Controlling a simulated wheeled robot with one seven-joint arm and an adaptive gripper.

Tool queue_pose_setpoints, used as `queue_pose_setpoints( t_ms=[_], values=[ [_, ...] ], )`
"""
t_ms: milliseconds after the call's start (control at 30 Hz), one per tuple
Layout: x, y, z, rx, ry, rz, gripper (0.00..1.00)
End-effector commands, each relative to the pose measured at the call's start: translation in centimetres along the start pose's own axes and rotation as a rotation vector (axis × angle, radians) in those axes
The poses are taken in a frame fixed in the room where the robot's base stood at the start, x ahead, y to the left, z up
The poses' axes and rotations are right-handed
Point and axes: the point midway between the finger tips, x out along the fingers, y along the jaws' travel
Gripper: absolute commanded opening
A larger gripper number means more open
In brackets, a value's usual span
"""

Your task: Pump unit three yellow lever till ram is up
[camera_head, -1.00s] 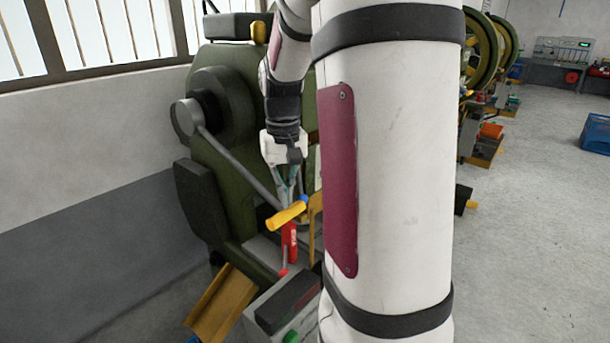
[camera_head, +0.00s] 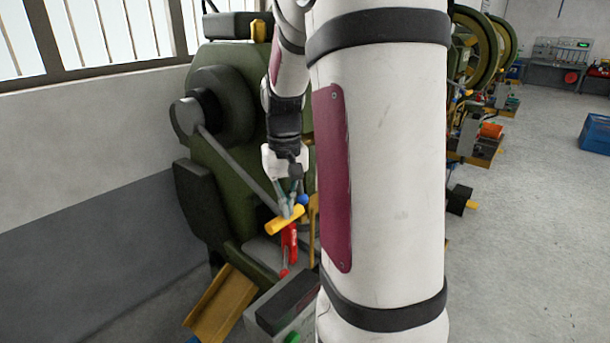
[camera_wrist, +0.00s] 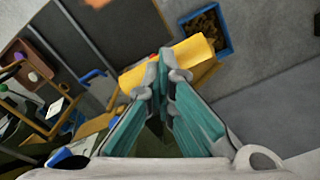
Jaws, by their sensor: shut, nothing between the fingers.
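The yellow lever grip (camera_head: 284,220) sits at the end of a grey lever arm (camera_head: 238,167) that slopes down from a round hub on the green machine (camera_head: 228,125). My gripper (camera_head: 287,207) points down with its fingertips at the yellow grip. In the wrist view the closed fingertips (camera_wrist: 162,72) overlap the middle of the yellow grip (camera_wrist: 190,55), with nothing between them. Whether they touch it I cannot tell. The ram is not clearly visible; my arm hides the machine's right side.
A red handle (camera_head: 289,245) hangs just below the grip. A grey box (camera_head: 295,305) and a tan chute (camera_head: 222,302) lie lower down. A blue bin (camera_wrist: 205,32) shows in the wrist view. Open floor lies to the right, with more machines behind.

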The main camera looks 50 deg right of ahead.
Motion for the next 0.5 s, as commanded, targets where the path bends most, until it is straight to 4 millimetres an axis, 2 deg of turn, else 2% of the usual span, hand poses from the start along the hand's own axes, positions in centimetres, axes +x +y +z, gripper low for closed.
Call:
queue_pose_setpoints(
  t_ms=[500],
  values=[
    [5.1,-1.3,-1.7,-0.002,-0.008,-0.002,0.0]
  ],
)
